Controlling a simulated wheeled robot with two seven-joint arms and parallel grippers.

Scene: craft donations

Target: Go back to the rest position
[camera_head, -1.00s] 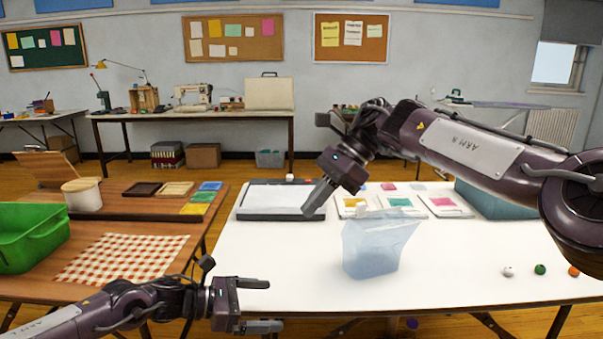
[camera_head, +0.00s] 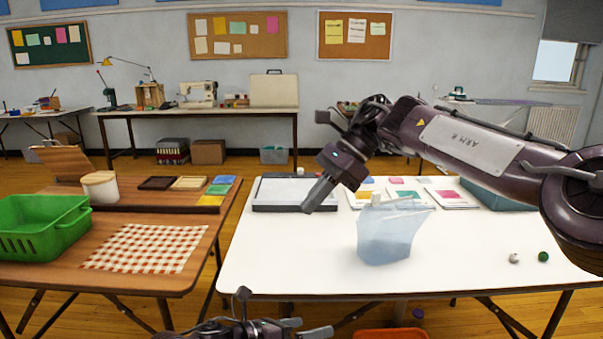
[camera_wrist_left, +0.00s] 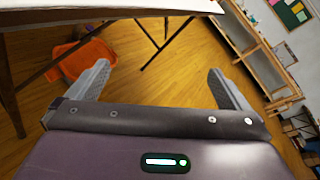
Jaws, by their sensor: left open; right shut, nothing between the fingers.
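My left gripper (camera_head: 306,328) is low at the bottom of the head view, in front of and below the white table's front edge. Its fingers are apart and empty. In the left wrist view, the fingers of the left gripper (camera_wrist_left: 158,70) are spread over open wooden floor. My right gripper (camera_head: 314,200) hangs over the white table, pointing down and left, with its fingers together and nothing held. It appears in front of the grey tray (camera_head: 270,208); its exact height is unclear.
The white table (camera_head: 300,265) bears a translucent blue bag (camera_head: 388,240), cards and small balls. A wooden table (camera_head: 140,280) on the left holds a green basket (camera_head: 45,232). An orange bin (camera_head: 390,334) sits low below the white table's front edge.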

